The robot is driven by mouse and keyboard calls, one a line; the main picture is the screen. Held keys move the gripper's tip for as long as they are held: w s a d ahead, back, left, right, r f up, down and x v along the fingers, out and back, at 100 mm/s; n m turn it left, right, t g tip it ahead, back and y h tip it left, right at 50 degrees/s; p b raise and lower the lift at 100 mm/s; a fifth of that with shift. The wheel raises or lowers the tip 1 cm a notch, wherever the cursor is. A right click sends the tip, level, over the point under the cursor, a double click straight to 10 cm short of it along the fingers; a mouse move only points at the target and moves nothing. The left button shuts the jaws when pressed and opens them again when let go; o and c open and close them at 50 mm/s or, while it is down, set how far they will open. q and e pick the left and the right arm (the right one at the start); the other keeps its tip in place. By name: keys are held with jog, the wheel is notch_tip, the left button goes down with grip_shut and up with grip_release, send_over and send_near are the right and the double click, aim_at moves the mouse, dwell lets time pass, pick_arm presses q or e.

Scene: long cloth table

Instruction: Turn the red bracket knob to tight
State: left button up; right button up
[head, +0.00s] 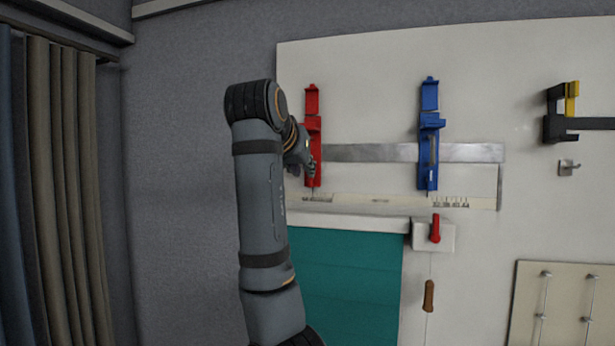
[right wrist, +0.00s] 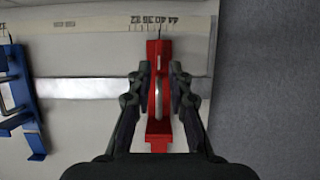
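The red bracket (head: 313,120) is mounted upright on the white wall panel, at the left end of a metal strip. It also shows in the right wrist view (right wrist: 157,130), upside down, with a narrow grey knob (right wrist: 158,92) on its front. My right gripper (right wrist: 160,70) is open, its two fingers on either side of the bracket's middle with the knob between them. A gap shows between each finger and the knob. In the head view my right gripper (head: 308,168) is at the bracket's lower half and partly hides it. My left gripper is not in view.
A blue bracket (head: 429,140) is mounted to the right on the same metal strip (head: 370,152). Below are a teal sheet (head: 345,275) and a box with a red lever (head: 436,229). A black and yellow clamp (head: 560,112) is at the far right.

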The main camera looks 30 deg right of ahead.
jog(key=v, duration=0.6)
jog(key=shift+a, duration=0.2)
jog(key=shift+d, duration=0.1)
jog(key=shift+s, duration=0.1)
